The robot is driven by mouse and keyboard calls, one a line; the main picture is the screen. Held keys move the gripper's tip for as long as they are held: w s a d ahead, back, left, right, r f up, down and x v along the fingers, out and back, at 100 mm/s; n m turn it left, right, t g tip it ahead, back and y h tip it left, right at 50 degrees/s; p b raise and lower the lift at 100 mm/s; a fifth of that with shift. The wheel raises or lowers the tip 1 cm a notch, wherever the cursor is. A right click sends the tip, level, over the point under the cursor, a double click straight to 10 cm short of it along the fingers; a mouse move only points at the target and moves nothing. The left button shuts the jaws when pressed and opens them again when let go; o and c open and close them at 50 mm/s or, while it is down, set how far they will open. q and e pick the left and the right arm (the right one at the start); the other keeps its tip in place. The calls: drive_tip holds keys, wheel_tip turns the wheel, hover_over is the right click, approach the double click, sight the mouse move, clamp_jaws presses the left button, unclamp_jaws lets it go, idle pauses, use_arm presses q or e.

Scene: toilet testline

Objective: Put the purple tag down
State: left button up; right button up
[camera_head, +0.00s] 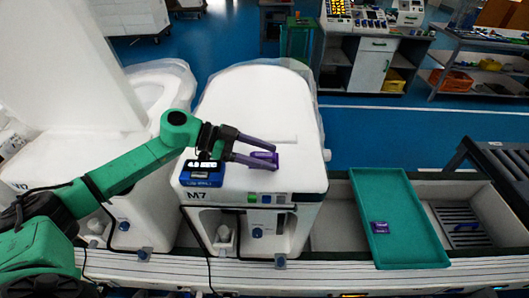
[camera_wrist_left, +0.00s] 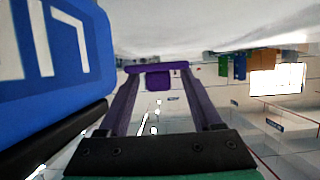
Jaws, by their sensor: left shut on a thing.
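A small purple tag (camera_head: 264,156) is between the fingertips of my left gripper (camera_head: 274,158), over the front top of the white toilet unit marked M7 (camera_head: 262,105). The tag also shows at the fingertips in the left wrist view (camera_wrist_left: 158,82). The left gripper is shut on it. I cannot tell whether the tag touches the white surface. A second purple tag (camera_head: 380,228) lies in the green tray (camera_head: 390,195) to the right. My right gripper is not in view.
A blue meter (camera_head: 202,174) with a display stands left of the tag on the toilet unit and looms close in the left wrist view (camera_wrist_left: 50,60). Another white toilet (camera_head: 160,88) stands to the left. Most of the green tray is bare. Workbenches stand at the back.

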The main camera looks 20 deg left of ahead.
use_arm(q)
drive_tip(key=shift+f, duration=0.15)
drive_tip(key=shift+f, duration=0.3)
drive_tip(key=o, duration=1.3)
drive_tip(key=shift+o, duration=0.2)
drive_tip(key=shift+a+r, duration=0.15)
drive_tip(key=shift+r, duration=0.5)
drive_tip(key=b+v, duration=0.3)
drive_tip(key=v, duration=0.8)
drive_tip(key=shift+a+b, duration=0.1)
drive_tip(key=shift+b, duration=0.25)
drive_tip(key=shift+s+a+r, duration=0.1)
drive_tip(key=shift+a+r, duration=0.1)
drive_tip(key=shift+a, duration=0.05)
